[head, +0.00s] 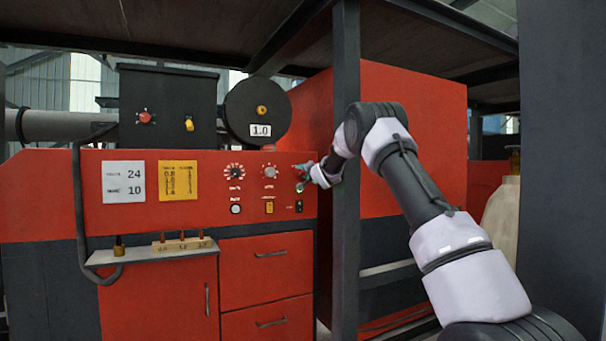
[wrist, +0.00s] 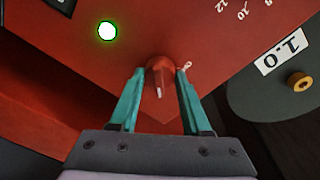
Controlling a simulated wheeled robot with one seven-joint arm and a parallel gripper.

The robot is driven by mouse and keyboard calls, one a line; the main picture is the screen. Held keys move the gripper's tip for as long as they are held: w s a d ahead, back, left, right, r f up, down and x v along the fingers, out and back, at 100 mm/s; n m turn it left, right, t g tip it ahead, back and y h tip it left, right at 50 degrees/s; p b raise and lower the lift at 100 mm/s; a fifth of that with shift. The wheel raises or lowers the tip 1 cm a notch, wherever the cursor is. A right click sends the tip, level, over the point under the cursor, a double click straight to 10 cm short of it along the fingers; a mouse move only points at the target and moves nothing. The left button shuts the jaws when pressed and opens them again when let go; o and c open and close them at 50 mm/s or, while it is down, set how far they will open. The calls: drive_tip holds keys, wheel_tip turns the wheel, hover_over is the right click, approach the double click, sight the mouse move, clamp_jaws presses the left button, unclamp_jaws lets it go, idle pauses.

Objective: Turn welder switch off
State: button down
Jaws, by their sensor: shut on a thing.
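The welder is a red cabinet (head: 70,220) with a control panel (head: 215,205). At the panel's right end my gripper (head: 304,172) reaches in from the right. In the wrist view, my gripper (wrist: 161,76) has its two teal fingers on either side of a red rotary switch knob (wrist: 160,70), shut on it. The knob carries a pale pointer mark. A lit green lamp (wrist: 107,31) shows near the knob; it also shows just below my gripper in the head view (head: 299,188). The knob is mostly hidden by my gripper in the head view.
A dark post (head: 346,250) stands close beside my forearm. Left of my gripper are a grey dial (head: 269,171) and a black dial (head: 234,171). A black rocker switch (head: 299,206) sits below. A round black housing (head: 275,105) marked 1.0 is above.

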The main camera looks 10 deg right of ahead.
drive_tip(key=n, duration=0.4)
drive_tip(key=shift+n, duration=0.4)
drive_tip(key=n, duration=0.5)
drive_tip(key=shift+f+t+y, duration=0.1)
drive_tip(key=shift+t+y, duration=0.2)
drive_tip(key=shift+y, duration=0.1)
drive_tip(key=n, duration=0.4)
drive_tip(key=shift+n+y, duration=0.3)
drive_tip(key=shift+n, duration=0.1)
drive_tip(key=shift+d+n+y, duration=0.1)
drive_tip(key=shift+n+y, duration=0.3)
drive_tip(key=shift+n, duration=1.8)
drive_tip(key=shift+c, duration=1.8)
unclamp_jaws()
